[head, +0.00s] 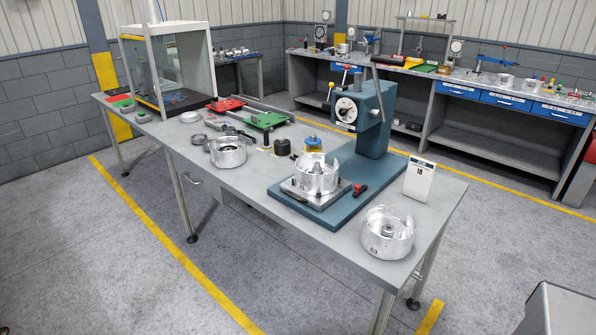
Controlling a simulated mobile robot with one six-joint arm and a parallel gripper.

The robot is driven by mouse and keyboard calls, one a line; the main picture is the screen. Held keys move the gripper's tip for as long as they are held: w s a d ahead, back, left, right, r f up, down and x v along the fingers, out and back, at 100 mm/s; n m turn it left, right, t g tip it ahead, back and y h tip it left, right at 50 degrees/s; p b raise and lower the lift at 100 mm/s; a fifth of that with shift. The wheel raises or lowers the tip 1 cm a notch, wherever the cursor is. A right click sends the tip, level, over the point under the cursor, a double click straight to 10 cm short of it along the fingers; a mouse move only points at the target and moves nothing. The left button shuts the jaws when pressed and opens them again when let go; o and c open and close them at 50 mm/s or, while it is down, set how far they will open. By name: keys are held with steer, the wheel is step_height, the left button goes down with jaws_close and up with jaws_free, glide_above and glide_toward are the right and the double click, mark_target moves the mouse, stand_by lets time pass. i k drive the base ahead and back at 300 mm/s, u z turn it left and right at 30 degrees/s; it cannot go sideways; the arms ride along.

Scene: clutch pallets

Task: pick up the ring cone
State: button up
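No part is clearly marked as the ring cone, and I cannot tell which one it is. A silver metal drum (379,244) with a raised hub inside stands upright at the near right end of the grey workbench (253,222). A second silver drum (316,184) sits on the plate of the teal press. A third silver drum (228,158) stands left of the press. My gripper is not in view.
The teal press (375,122) rises at the bench's back. Beside it are a white display (420,180), a black cylinder (283,146) and a blue-and-yellow part (313,144). Red and green fixtures (262,118) and a glass cabinet (168,65) stand farther left. Floor in front is clear.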

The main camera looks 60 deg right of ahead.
mark_target(317, 169)
steer(key=u, duration=0.95)
steer(key=i, duration=1.35)
steer(key=z, duration=4.45)
steer(key=i, duration=0.15)
steer(key=u, duration=1.95)
